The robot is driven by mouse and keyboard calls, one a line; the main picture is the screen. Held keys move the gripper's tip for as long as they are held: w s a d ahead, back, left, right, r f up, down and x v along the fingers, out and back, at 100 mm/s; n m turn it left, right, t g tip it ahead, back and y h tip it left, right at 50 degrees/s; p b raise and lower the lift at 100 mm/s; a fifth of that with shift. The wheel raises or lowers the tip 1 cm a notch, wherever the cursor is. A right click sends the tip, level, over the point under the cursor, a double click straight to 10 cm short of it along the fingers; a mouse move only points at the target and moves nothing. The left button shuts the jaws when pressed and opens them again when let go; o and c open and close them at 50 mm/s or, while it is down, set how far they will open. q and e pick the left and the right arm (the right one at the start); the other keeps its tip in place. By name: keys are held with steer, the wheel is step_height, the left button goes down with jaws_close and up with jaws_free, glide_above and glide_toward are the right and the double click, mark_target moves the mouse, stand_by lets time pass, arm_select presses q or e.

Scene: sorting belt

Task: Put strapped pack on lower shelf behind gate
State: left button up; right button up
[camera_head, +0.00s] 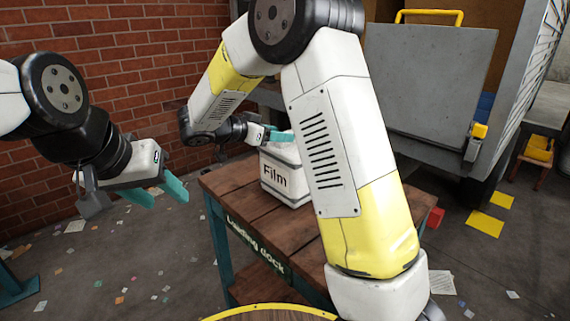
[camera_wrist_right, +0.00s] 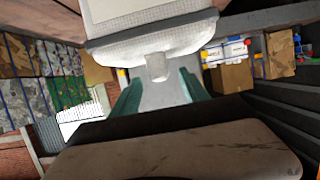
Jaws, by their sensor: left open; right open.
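My right gripper (camera_head: 272,135) is open and sits just above the top of a white tub marked Film (camera_head: 285,178), which stands on a wooden table. In the right wrist view a white lid with a small knob (camera_wrist_right: 158,68) shows beyond my open teal fingers. My left gripper (camera_head: 168,191) is open and empty in the air left of the table. A grey panel with a yellow handle (camera_head: 428,75), which looks like the gate, stands upright at the truck. Packs with blue straps (camera_wrist_right: 48,90) show at the left of the right wrist view; which one is the task's pack I cannot tell.
The Loading dock table (camera_head: 240,180) has bare boards in front of the tub. My right arm hides part of its right side. A red block (camera_head: 435,217) shows at its right. Cardboard boxes (camera_wrist_right: 232,77) show in the right wrist view. A brick wall (camera_head: 110,75) is behind.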

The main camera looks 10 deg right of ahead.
mark_target(291, 130)
steer(key=x, duration=0.5)
steer(key=shift+w+d+r, duration=0.1)
steer(key=shift+w+d, duration=0.15)
steer(key=shift+d, duration=0.05)
jaws_close()
steer(key=shift+r, duration=0.1)
stand_by(1.0)
